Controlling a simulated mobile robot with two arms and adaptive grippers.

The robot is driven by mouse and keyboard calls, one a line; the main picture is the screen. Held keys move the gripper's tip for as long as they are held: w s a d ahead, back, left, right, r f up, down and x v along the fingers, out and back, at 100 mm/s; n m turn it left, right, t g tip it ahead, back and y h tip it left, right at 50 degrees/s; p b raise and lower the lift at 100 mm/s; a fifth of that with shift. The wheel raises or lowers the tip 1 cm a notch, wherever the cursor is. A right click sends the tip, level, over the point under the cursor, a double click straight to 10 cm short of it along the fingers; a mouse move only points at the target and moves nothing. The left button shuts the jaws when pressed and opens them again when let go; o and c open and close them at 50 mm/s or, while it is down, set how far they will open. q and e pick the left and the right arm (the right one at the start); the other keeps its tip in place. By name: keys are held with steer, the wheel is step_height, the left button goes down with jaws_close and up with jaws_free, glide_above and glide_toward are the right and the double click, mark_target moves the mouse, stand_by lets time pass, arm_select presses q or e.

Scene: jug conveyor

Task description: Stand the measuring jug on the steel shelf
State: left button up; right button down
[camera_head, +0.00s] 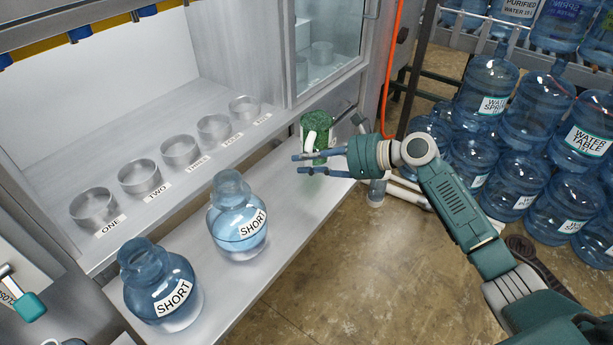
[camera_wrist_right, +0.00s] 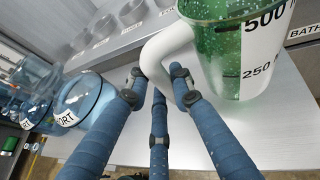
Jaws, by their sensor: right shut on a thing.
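The measuring jug (camera_head: 316,128) is green with a white handle and stands roughly upright at the far right end of the steel shelf (camera_head: 290,205). In the right wrist view the jug (camera_wrist_right: 228,55) shows 500 and 250 marks on a white strip. My right gripper (camera_head: 298,164) reaches in from the right, and its blue fingers (camera_wrist_right: 160,82) are shut on the jug's white handle. The jug's base is close over the shelf surface; I cannot tell whether it touches. My left gripper is not in view.
Two blue bottles labelled SHORT, one nearer (camera_head: 162,285) and one farther (camera_head: 237,215), stand on the shelf. Several labelled ring holders (camera_head: 140,178) line the ledge behind. Stacked water bottles (camera_head: 490,95) fill the right. The shelf between the farther bottle and the jug is clear.

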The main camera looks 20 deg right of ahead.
steer(key=shift+f, duration=2.4)
steer(key=c, duration=1.5)
jaws_free()
steer(key=shift+f, duration=0.15)
steer(key=shift+r, duration=0.2)
steer(key=p+v, duration=0.7)
steer(key=v, duration=0.5)
